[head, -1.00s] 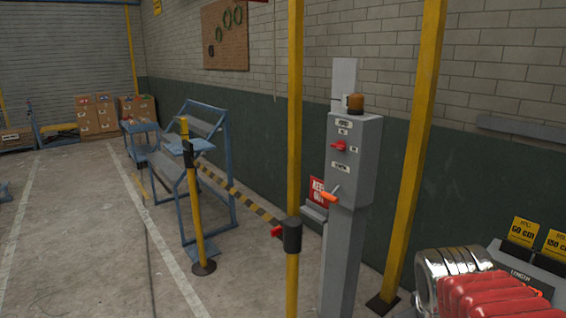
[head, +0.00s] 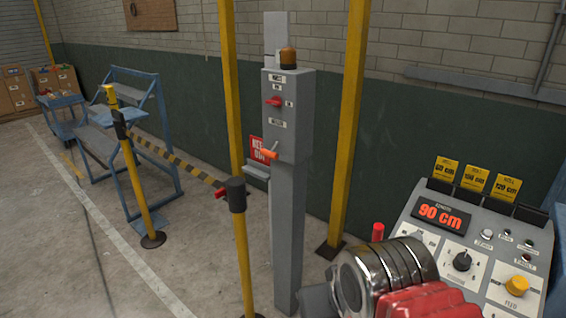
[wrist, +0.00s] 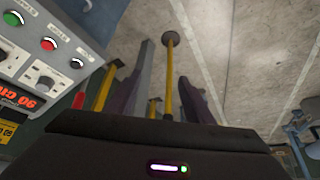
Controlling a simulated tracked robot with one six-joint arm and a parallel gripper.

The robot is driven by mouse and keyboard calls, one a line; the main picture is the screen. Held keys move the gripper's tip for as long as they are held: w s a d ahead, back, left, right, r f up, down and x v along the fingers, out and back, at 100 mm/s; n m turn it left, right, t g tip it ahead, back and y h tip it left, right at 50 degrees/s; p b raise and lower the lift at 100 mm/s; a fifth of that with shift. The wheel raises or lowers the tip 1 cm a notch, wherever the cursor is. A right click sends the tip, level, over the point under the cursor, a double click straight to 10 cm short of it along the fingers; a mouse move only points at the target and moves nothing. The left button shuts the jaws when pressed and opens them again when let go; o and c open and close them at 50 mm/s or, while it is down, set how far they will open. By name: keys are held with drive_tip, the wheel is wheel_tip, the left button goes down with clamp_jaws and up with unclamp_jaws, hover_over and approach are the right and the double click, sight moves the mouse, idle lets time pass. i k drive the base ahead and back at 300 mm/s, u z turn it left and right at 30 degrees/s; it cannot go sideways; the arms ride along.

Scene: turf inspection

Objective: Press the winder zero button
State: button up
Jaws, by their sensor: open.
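The winder panel (head: 480,285) is the sloped grey console at the right of the head view, with a red "90 cm" display (head: 440,215).
A grey control post (head: 290,130) with red and orange handles stands left of the panel. Yellow columns (head: 350,120) and a striped barrier (head: 170,158) stand around it. A blue rack (head: 150,120) is farther left. Bare floor (head: 60,250) lies at left.

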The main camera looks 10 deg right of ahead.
sight(487, 233)
drive_tip(key=z, duration=1.55)
